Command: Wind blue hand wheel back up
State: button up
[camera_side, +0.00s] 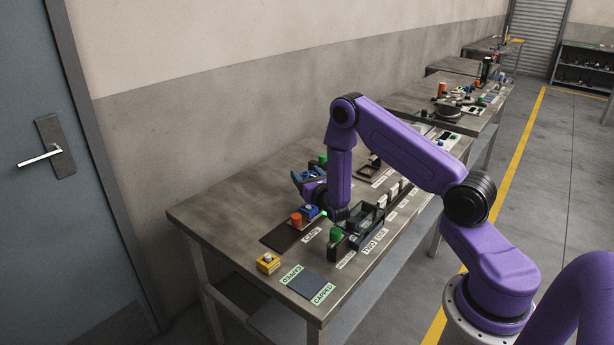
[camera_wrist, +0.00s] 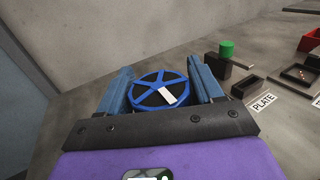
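The blue hand wheel (camera_wrist: 148,78) shows in the middle of the wrist view, a spoked blue ring with a white mark on its lower right part. My gripper (camera_wrist: 160,82) has one blue finger on each side of the wheel. The rim meets both fingers with no clear gap, so the gripper appears shut on it. In the side view my gripper (camera_side: 309,182) is low over the far part of the bench, near the wall. The wheel cannot be clearly told from the fingers there, and its mount is hidden.
A green knob on a dark block (camera_wrist: 227,50) stands right of the right finger. A dark tray (camera_wrist: 249,87) lies by the PLATE label. On the bench (camera_side: 220,213) are a blue cap (camera_side: 309,210), an orange cap (camera_side: 296,219) and a yellow box (camera_side: 268,262). The left end is mostly clear.

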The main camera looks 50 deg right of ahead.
jog(key=shift+o, duration=1)
jog(key=v, duration=1.7)
jog(key=shift+s, duration=0.2)
jog(key=shift+a, duration=0.1)
jog(key=s+d+r+m+g+h, duration=0.2)
jog(key=s+r+m+g+h, duration=0.55)
jog(key=r+m+g, duration=0.35)
jog(key=s+a+r+m+g+y, duration=0.1)
jog(key=s+a+m+g+y, duration=0.3)
jog(key=s+a+y, duration=1.2)
jog(key=s+a+m, duration=0.1)
jog(key=a+m, duration=0.1)
jog(key=m, duration=0.1)
jog(key=shift+g, duration=0.4)
